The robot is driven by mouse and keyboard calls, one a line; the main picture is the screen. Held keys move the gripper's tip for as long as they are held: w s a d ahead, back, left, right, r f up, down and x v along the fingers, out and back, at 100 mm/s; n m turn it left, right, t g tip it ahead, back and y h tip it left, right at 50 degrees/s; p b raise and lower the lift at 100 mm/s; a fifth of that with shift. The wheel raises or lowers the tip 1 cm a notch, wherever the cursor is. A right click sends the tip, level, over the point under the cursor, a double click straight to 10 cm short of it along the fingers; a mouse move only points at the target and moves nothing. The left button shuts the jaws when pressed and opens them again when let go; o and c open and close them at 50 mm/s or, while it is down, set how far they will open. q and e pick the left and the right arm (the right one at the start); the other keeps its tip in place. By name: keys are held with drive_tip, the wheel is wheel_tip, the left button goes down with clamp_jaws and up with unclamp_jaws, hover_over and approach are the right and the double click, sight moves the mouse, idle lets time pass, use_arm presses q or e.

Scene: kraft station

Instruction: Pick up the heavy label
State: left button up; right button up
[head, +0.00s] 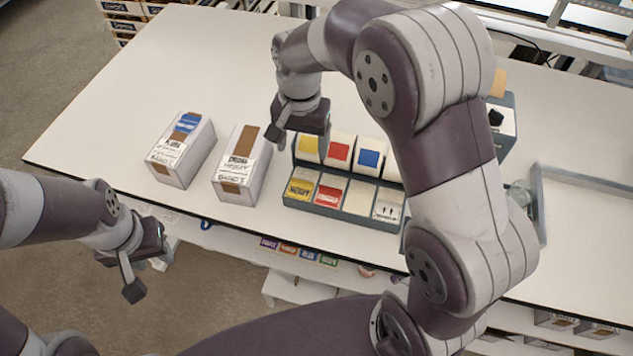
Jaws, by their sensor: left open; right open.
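A grey label tray (340,216) stands on the white table, with label stacks in two rows. A yellow label with dark print (299,188), which looks like the heavy label, lies in the front row at the far left; its words are too small to read surely. Beside it is a red printed label (329,194). My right gripper (299,143) is open and empty above the tray's back left corner, over the plain yellow stack (308,150). My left gripper (149,276) is open and empty in front of the table's front edge.
Two white boxes with brown tape, a left one (181,151) and a right one (241,166), stand left of the tray. A grey-rimmed tray (585,180) lies at the right. The table's back left is clear. My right arm hides part of the label tray's right side.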

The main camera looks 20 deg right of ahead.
hover_over(302, 185)
drive_tip(key=a, duration=0.1)
wheel_tip(302, 185, down, 4)
drive_tip(key=f+p, duration=0.1)
drive_tip(key=f, duration=0.4)
drive_tip(key=d+f+p, duration=0.1)
drive_tip(key=f, duration=0.1)
drive_tip(key=shift+f+p, duration=0.3)
drive_tip(key=shift+f, duration=0.25)
drive_tip(key=c, duration=0.7)
use_arm(q)
drive_tip(key=shift+s+a+r, duration=0.1)
drive_tip(key=shift+a+r, duration=0.1)
drive_tip(key=shift+r, duration=0.4)
drive_tip(key=shift+s+a+r, duration=0.1)
drive_tip(key=shift+a+r, duration=0.1)
drive_tip(key=shift+r, duration=0.4)
use_arm(e)
drive_tip(key=shift+c, duration=1)
